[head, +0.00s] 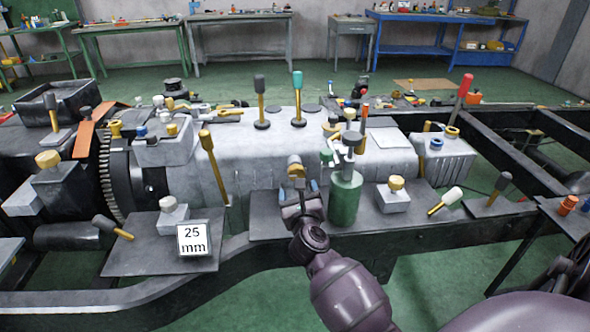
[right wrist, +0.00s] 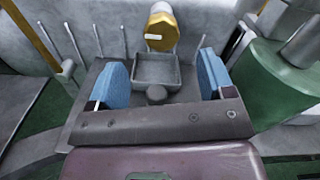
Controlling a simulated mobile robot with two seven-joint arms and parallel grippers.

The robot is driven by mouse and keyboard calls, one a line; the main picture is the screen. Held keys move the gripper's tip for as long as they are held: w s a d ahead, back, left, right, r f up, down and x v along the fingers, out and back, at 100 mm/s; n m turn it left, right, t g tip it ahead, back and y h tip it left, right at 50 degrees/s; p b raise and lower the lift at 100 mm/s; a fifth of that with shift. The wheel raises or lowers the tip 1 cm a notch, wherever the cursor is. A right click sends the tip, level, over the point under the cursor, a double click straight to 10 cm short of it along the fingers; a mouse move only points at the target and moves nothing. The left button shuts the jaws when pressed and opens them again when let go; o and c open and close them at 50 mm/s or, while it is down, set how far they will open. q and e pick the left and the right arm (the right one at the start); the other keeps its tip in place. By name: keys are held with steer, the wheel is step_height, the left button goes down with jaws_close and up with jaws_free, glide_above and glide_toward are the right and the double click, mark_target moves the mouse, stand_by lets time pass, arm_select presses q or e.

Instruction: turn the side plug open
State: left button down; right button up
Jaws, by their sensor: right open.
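The side plug (right wrist: 161,30) is a yellow-gold knob with a white mark, on the side of the grey housing (right wrist: 220,15). In the head view the plug (head: 296,171) shows just beyond my right gripper (head: 299,190), partly hidden by it. In the right wrist view my right gripper (right wrist: 162,78) is open, its two blue fingers wide apart. The plug is ahead of the fingers, above a small grey tray (right wrist: 157,70); it looks clear of both fingers. My left gripper is not in view.
A green cylinder (head: 345,200) stands close to the right of my right gripper. A yellow-topped lever (head: 213,165) rises to its left. A "25 mm" sign (head: 193,239) sits on a plate at left. A yellow-capped block (head: 393,194) stands farther right.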

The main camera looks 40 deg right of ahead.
mark_target(297, 174)
steer(key=x, duration=0.3)
steer(key=b+x, duration=0.1)
steer(key=x, duration=0.2)
steer(key=b+x, duration=0.1)
steer(key=x, duration=0.2)
steer(key=shift+w+d+f, duration=0.25)
steer(key=shift+d+f, duration=0.05)
steer(key=shift+f, duration=0.05)
steer(key=shift+w+d+r, duration=0.15)
steer(key=shift+w+d, duration=0.15)
steer(key=shift+w, duration=0.2)
